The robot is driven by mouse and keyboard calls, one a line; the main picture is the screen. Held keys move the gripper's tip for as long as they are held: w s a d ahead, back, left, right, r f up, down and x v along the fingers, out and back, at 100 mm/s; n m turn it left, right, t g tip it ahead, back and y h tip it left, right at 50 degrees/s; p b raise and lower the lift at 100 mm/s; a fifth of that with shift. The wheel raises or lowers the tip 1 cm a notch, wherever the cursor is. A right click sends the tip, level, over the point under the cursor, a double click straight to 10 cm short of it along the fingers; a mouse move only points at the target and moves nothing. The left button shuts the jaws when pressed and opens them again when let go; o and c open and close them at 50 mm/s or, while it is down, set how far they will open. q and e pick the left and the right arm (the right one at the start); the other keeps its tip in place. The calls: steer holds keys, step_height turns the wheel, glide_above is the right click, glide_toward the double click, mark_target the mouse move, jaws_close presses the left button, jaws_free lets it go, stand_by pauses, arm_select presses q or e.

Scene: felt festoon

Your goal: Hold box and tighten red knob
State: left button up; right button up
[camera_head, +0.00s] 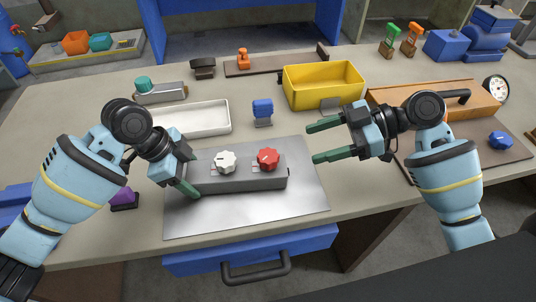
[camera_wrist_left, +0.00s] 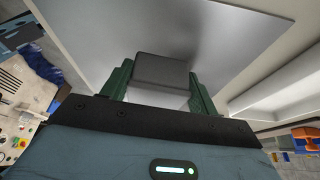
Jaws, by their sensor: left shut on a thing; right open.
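A dark grey box (camera_head: 240,184) lies on a metal sheet (camera_head: 300,212) at the middle front of the table. A white knob (camera_head: 225,161) and a red knob (camera_head: 268,159) sit on its top. My left gripper (camera_head: 188,178) is shut on the left end of the box. In the left wrist view the box end (camera_wrist_left: 162,70) sits between the green fingers. My right gripper (camera_head: 328,141) is open and empty, to the right of the red knob and apart from it, its fingers pointing left.
A yellow bin (camera_head: 323,86), a blue block-like item (camera_head: 262,112) and a white tray (camera_head: 197,119) stand behind the metal sheet. A purple item (camera_head: 124,199) lies left. A wooden board (camera_head: 480,98) and a blue knob (camera_head: 500,139) are right.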

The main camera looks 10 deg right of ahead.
mark_target(275, 155)
steer(key=x, duration=1.2)
steer(key=shift+w, duration=0.15)
steer(key=c, duration=1)
